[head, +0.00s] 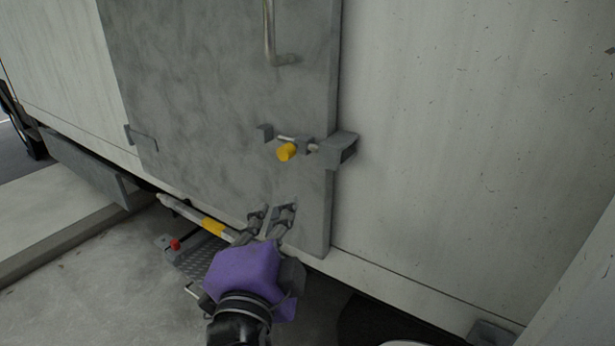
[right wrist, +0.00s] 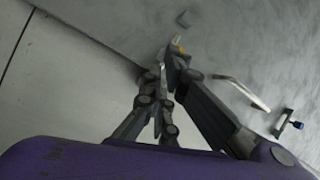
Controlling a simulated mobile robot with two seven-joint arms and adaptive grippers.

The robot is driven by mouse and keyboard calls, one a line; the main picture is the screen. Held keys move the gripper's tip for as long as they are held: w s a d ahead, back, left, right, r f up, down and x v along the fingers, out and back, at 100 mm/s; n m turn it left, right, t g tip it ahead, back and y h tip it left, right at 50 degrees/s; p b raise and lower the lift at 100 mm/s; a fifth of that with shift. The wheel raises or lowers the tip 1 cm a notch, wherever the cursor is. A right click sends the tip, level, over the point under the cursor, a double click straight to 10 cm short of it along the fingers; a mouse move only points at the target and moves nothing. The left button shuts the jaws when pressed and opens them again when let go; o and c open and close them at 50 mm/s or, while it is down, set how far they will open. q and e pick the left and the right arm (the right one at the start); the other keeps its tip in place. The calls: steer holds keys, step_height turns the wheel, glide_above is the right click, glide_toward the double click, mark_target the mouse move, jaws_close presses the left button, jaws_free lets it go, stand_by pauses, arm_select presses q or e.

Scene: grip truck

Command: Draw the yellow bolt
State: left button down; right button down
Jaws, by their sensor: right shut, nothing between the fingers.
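The yellow bolt (head: 286,152) is a short yellow knob on a thin metal rod, mounted low on the grey door (head: 220,90). The rod runs sideways between small grey brackets, and its right end reaches the larger grey keeper (head: 341,147) at the door's right edge. My right gripper (head: 275,212), with a purple body, is in front of the door below the knob, shut and empty. In the right wrist view its fingers (right wrist: 171,62) are together, and a small yellow patch, likely the knob, shows just beyond the tips. My left gripper is not in view.
A bent metal door handle (head: 278,58) is above the bolt, and a blue-knobbed fitting (right wrist: 290,123) shows in the right wrist view. A bar with a yellow band (head: 213,226) and a tread step (head: 205,262) lie below the door. The pale wall to the right is clear.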

mark_target(319, 162)
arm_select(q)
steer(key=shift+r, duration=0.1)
arm_select(e)
steer(key=d+m+h, duration=0.1)
steer(key=m, duration=0.2)
steer(key=s+d+m+h, duration=0.1)
steer(key=d+m, duration=0.1)
steer(key=m, duration=0.1)
steer(key=s+d+m+g+h, duration=0.1)
steer(key=d+m, duration=0.1)
steer(key=m, duration=0.1)
steer(key=shift+s+r+h, duration=0.1)
steer(key=shift+r+h, duration=0.2)
steer(key=shift+r, duration=0.05)
